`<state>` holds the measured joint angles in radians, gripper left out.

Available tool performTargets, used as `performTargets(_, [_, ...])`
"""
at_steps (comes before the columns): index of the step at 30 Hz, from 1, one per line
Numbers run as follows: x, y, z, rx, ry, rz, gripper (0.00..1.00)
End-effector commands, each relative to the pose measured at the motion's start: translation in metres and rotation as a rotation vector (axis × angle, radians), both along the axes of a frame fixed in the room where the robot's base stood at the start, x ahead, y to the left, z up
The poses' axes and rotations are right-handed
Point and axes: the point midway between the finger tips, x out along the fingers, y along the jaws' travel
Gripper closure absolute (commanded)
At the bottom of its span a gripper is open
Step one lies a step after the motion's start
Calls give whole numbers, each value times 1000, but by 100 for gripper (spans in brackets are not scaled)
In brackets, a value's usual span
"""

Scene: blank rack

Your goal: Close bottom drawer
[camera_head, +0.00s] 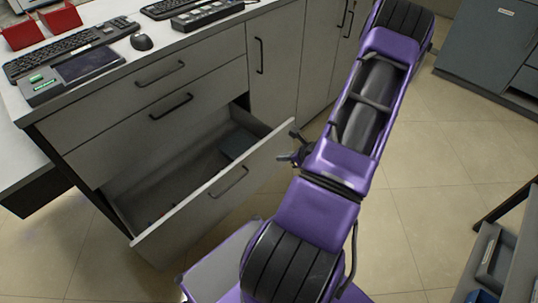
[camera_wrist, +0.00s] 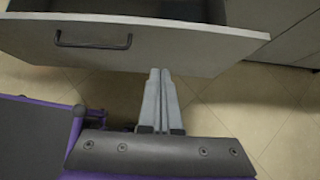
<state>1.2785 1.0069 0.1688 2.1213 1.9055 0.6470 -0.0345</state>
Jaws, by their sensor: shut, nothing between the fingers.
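The bottom drawer (camera_head: 215,196) of the grey cabinet is pulled out, its front panel standing away from the cabinet. A dark handle (camera_head: 229,182) is on its front, and a dark item (camera_head: 237,146) lies inside. In the wrist view the drawer front (camera_wrist: 185,48) with its handle (camera_wrist: 93,40) spans the top. My gripper (camera_wrist: 160,72) is shut and empty, fingertips at the lower edge of the drawer front, right of the handle; I cannot tell whether they touch. In the head view my purple arm hides most of the gripper, beside the panel's right end.
Two drawers above (camera_head: 170,108) are shut. The counter holds a keyboard (camera_head: 72,48), a mouse (camera_head: 141,42) and red bins (camera_head: 62,18). Tiled floor (camera_head: 430,200) is clear right of my arm. A dark cart (camera_head: 505,250) stands at the lower right.

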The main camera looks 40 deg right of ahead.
Motion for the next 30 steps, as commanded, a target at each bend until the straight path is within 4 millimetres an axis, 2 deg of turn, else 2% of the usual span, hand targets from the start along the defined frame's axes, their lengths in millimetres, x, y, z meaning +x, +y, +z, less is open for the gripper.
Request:
performTargets(14, [67, 7, -69, -1, 2, 5, 100])
performTargets(18, [89, 7, -65, -4, 1, 5, 100])
performTargets(21, [98, 8, -65, -4, 1, 5, 100])
performTargets(30, [105, 8, -65, -5, 3, 5, 100])
